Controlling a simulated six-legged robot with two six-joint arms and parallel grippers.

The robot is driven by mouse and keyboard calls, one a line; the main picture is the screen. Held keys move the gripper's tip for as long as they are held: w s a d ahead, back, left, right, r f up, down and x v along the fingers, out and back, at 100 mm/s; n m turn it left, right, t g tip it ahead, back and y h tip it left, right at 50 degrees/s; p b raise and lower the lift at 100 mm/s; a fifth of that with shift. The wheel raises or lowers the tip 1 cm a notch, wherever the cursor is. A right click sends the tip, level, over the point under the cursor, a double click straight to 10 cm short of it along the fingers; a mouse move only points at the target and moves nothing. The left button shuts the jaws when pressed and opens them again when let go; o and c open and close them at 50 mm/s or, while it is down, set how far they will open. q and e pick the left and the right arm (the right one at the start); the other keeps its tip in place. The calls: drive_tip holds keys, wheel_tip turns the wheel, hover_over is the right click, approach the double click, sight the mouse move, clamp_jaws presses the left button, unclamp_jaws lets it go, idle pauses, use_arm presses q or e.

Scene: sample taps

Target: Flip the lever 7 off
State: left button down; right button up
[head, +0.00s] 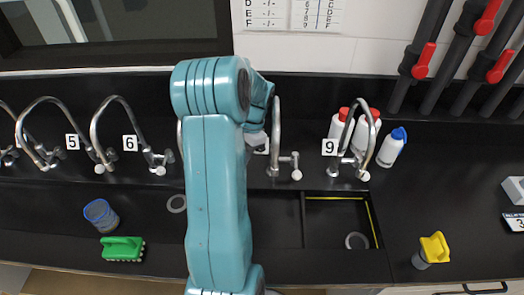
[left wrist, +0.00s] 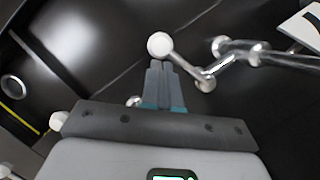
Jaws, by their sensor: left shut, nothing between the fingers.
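The label and base of tap 7 are hidden behind my left arm in the head view; a bit of spout (head: 181,135) shows at the arm's left edge. My left gripper is hidden there too. In the left wrist view my left gripper (left wrist: 160,66) is shut and empty. Its tips are just below a round white knob (left wrist: 160,45), close to it or touching; I cannot tell which. A metal rod joins this knob to a chrome tap (left wrist: 222,68). No readable number shows on that tap. My right gripper is not in view.
Tap 6 (head: 153,157) stands left of my arm; an unlabelled-looking tap (head: 284,160) and tap 9 (head: 357,168) stand right. White bottles (head: 391,148) stand behind tap 9. A green brush (head: 122,249) and a yellow-topped item (head: 433,248) lie on the black counter (head: 60,215).

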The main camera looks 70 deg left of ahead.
use_arm(q)
drive_tip(key=shift+s+d+m, duration=0.25)
drive_tip(key=shift+s+m, duration=0.15)
drive_tip(key=shift+s, duration=0.7)
drive_tip(key=v, duration=1.6)
drive_tip(key=shift+w+r+b, duration=0.25)
drive_tip(key=shift+b, duration=0.15)
